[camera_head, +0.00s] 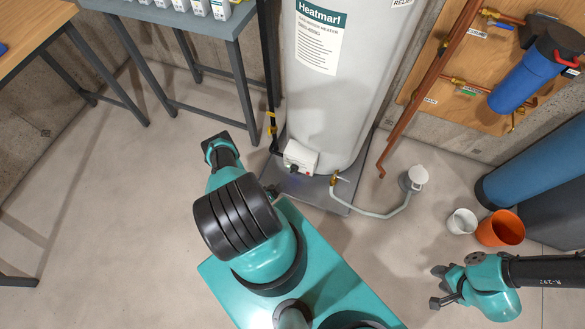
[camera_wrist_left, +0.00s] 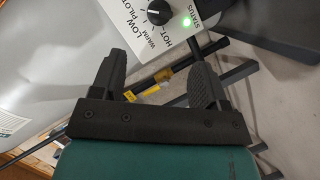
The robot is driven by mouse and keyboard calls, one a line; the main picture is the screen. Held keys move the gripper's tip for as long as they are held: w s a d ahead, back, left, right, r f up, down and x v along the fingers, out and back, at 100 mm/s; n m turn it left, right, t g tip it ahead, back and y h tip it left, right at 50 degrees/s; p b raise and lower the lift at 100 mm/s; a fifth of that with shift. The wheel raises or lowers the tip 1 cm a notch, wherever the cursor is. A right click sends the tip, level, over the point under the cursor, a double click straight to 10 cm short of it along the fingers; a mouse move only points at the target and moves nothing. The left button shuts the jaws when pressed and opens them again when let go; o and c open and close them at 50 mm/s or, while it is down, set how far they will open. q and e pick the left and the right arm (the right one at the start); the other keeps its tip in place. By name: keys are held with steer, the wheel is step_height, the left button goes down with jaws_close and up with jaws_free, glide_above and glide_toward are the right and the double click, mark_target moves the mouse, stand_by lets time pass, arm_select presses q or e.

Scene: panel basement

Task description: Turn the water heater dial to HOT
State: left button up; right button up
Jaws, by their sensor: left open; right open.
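The grey water heater (camera_head: 335,90) stands upright at the back centre. Its white control box (camera_head: 301,157) is low on its front, with a small dark dial (camera_head: 295,170). My right gripper (camera_head: 436,287) is open and empty above the floor, lower right.
A green status light (camera_wrist_left: 187,21) glows beside the dial. A brass drain valve with a grey hose (camera_head: 375,214) sits right of the box. An orange bucket (camera_head: 502,229) and a white one (camera_head: 462,221) stand right. Copper pipes (camera_head: 440,75) run beside the heater. Floor at left is clear.

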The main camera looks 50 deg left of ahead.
mark_target(292, 172)
arm_select(q)
steer(key=x, duration=1.3)
steer(key=shift+w+f, duration=0.15)
steer(key=shift+w, duration=0.2)
steer(key=shift+c, duration=0.2)
steer(key=c, duration=0.9)
steer(key=shift+n, duration=0.3)
steer(key=shift+n+t+h, duration=0.3)
steer(key=shift+n+t, duration=0.2)
steer(key=shift+n, duration=0.5)
steer(key=shift+n+t, duration=0.8)
steer(key=shift+n, duration=0.7)
steer(key=o, duration=0.9)
